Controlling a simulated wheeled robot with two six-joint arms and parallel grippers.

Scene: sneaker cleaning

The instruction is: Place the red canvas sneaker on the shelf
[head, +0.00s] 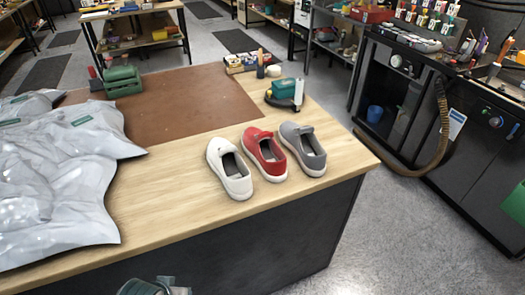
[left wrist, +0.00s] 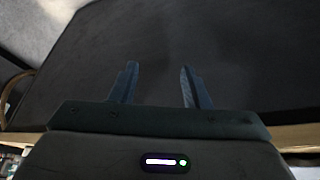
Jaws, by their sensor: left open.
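The red canvas sneaker (head: 265,155) stands upright on the wooden table, between a white sneaker (head: 230,170) on its left and a grey sneaker (head: 305,150) on its right. The three stand close together near the table's right end, toes away from me. Shelf units stand at the back, including a metal one (head: 333,48) at the upper right; I cannot tell which is the task's shelf. My left gripper (left wrist: 157,85) is open and empty in the left wrist view, before a dark surface. My right gripper is not in view.
Silvery plastic bags (head: 65,180) cover the table's left side. A brown mat (head: 165,105), a green box (head: 122,82) and a green-and-white tool (head: 285,92) lie farther back. Bare wood (head: 165,195) is free left of the shoes. Dark machines (head: 410,90) stand right, across an aisle.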

